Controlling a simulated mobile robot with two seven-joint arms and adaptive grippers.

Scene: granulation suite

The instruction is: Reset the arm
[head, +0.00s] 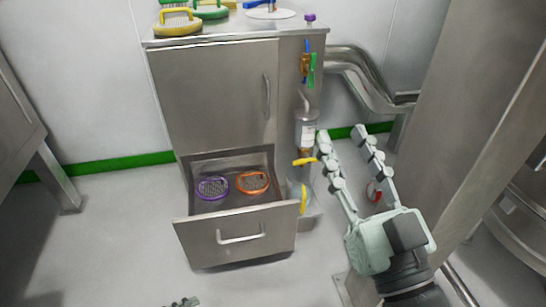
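My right gripper (342,135) is at the right of the head view, pointing up and away. Its two fingers are spread apart, with nothing held between them. It is to the right of the open drawer (205,240) of the steel cabinet (210,95), and its left finger shows close to the bottle (305,130) on the cabinet's side. I cannot tell the depth between them. Only a small part of my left gripper (182,302) shows at the bottom edge, so its state is hidden.
The drawer holds a purple-rimmed sieve (212,187) and an orange-rimmed sieve (252,182). Yellow (178,27) and green (210,12) handled sieves lie on the cabinet top. A steel pipe (365,75) runs behind. A steel column (465,110) stands right. Floor at left is clear.

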